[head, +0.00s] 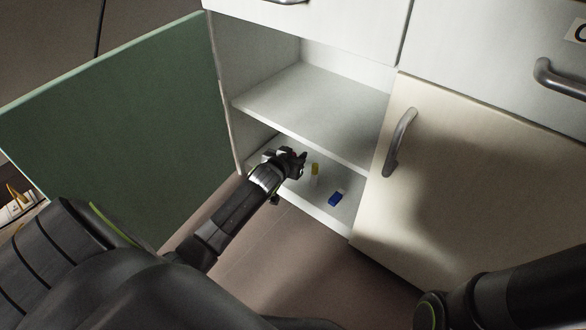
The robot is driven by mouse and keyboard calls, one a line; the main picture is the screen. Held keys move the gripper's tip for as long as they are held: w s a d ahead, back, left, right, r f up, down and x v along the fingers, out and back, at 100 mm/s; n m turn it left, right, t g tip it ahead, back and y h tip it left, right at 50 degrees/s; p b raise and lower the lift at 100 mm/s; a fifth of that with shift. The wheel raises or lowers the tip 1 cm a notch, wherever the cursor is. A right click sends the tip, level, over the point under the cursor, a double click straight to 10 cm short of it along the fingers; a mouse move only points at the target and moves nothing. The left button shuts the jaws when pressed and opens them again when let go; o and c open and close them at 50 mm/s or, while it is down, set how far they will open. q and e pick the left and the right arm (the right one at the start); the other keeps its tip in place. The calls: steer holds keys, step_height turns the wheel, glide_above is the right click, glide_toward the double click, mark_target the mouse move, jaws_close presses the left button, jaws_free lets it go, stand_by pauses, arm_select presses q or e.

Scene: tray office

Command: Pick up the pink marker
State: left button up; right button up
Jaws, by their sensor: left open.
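My left gripper (298,163) is open at the front of the lower compartment of an open cabinet, low over its floor. A small reddish patch shows at its fingers; I cannot tell whether it is the pink marker. The marker is not clearly visible elsewhere, and the gripper hides part of the compartment. My right gripper is not in view; only part of that arm shows at the lower right.
A small yellow-topped item (315,169) stands just right of the left gripper. A blue block (335,199) lies farther right on the cabinet floor. The middle shelf (310,105) is empty. A green door (120,135) stands open at left; a cream door (460,190) is shut at right.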

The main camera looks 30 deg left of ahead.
arm_select(q)
steer(key=shift+c, duration=0.4)
jaws_close()
steer(key=shift+r, duration=0.1)
